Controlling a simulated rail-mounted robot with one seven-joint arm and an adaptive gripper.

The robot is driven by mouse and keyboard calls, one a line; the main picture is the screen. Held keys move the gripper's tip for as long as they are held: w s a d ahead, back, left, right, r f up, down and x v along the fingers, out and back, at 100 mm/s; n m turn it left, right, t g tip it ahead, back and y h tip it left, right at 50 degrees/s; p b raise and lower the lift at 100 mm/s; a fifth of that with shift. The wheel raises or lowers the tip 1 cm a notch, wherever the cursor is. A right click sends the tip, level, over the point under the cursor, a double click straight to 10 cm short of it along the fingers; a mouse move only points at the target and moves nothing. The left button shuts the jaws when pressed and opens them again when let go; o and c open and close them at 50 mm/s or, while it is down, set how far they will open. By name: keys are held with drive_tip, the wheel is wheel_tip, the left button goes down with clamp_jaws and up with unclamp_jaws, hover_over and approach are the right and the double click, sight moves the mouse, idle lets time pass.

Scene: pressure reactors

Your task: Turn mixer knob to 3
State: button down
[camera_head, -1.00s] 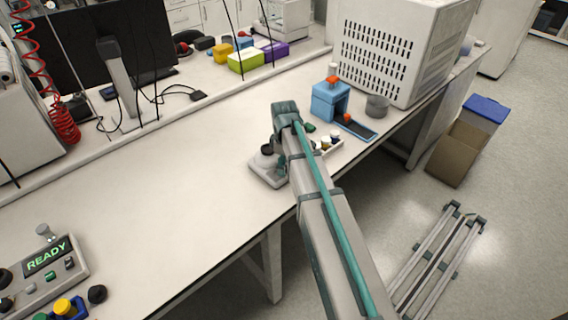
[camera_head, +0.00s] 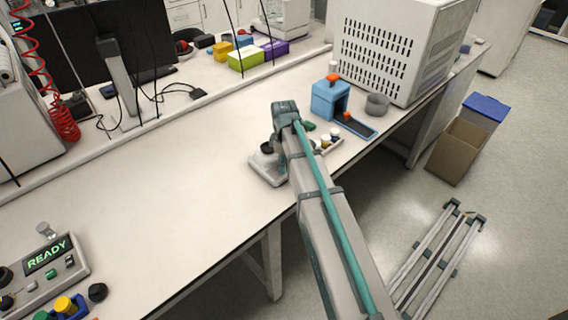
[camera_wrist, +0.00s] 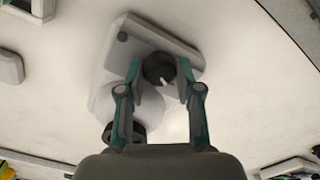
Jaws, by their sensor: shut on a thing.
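The mixer (camera_head: 266,172) is a small white device on the bench, partly hidden behind my arm in the head view. In the wrist view its white body (camera_wrist: 118,62) lies under my gripper. Its dark round knob (camera_wrist: 158,68) has a pale pointer mark at its lower right. My gripper (camera_wrist: 160,76) has its two fingers on either side of the knob and is shut on it. The numbers around the knob cannot be read. In the head view my arm hides the fingers and the knob.
A blue device (camera_head: 330,98) and a grey cup (camera_head: 377,104) stand right of the mixer, near a white vented cabinet (camera_head: 385,50). A control box reading READY (camera_head: 45,262) is at lower left. The bench left of the mixer is clear.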

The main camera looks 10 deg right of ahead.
drive_tip(key=shift+m, duration=0.3)
drive_tip(key=m+b, duration=0.1)
drive_tip(key=m, duration=0.4)
drive_tip(key=shift+m, duration=0.3)
drive_tip(key=m, duration=1.1)
drive_tip(key=shift+m+b, duration=0.4)
drive_tip(key=m, duration=0.5)
drive_tip(key=shift+d+m, duration=0.1)
drive_tip(key=shift+m, duration=0.2)
drive_tip(key=c, duration=0.8)
unclamp_jaws()
drive_tip(key=shift+o, duration=0.2)
drive_tip(key=shift+r, duration=0.15)
